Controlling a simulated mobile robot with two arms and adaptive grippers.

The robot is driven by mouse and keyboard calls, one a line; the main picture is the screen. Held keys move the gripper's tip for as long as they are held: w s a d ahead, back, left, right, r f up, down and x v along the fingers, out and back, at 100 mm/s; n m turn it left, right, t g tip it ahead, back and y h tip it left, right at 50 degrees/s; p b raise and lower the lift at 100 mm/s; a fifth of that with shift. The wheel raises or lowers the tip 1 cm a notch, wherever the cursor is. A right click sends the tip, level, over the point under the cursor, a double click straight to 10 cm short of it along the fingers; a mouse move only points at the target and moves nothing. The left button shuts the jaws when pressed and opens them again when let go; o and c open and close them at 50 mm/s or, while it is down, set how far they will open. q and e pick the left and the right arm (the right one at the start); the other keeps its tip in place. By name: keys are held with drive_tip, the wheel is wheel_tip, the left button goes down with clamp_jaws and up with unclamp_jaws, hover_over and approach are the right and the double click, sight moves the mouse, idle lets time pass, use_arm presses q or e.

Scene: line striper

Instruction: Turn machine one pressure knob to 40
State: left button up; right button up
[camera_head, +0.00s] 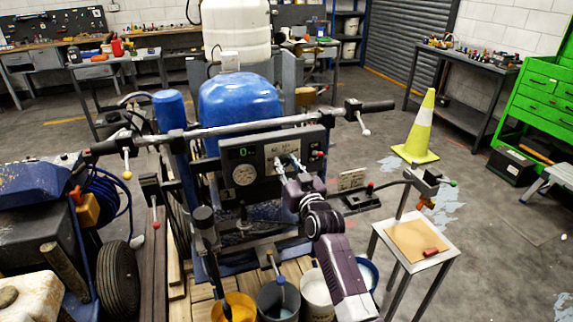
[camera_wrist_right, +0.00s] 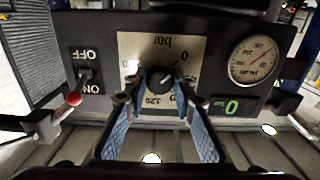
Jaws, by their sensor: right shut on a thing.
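The machine's dark control panel (camera_head: 263,150) is in the middle of the head view, with a round gauge (camera_head: 244,174) and a green display (camera_head: 241,153) that reads 0. In the wrist view, which shows the panel upside down, the black pressure knob (camera_wrist_right: 160,78) sits on a light plate marked "bar" with 0 and 120. A pale mark on the knob points roughly toward the 0. My right gripper (camera_head: 287,166) reaches the panel, and its two blue-padded fingers (camera_wrist_right: 161,92) are closed around the knob's sides. In the head view the gripper mostly hides the knob. My left gripper is not in view.
An ON/OFF toggle (camera_wrist_right: 88,76) and a red-tipped lever (camera_wrist_right: 73,99) are beside the dial plate. A handlebar (camera_head: 240,126) runs above the panel. Buckets (camera_head: 277,302) stand below, and a small table (camera_head: 418,243) is to the right.

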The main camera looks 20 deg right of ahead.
clamp_jaws()
drive_tip(key=shift+m, duration=0.4)
drive_tip(key=m+p, duration=0.1)
drive_tip(key=m, duration=0.2)
drive_tip(key=shift+m, duration=0.3)
drive_tip(key=m+p, duration=0.1)
drive_tip(key=m, duration=0.4)
drive_tip(key=o, duration=1)
unclamp_jaws()
drive_tip(key=shift+o, duration=0.2)
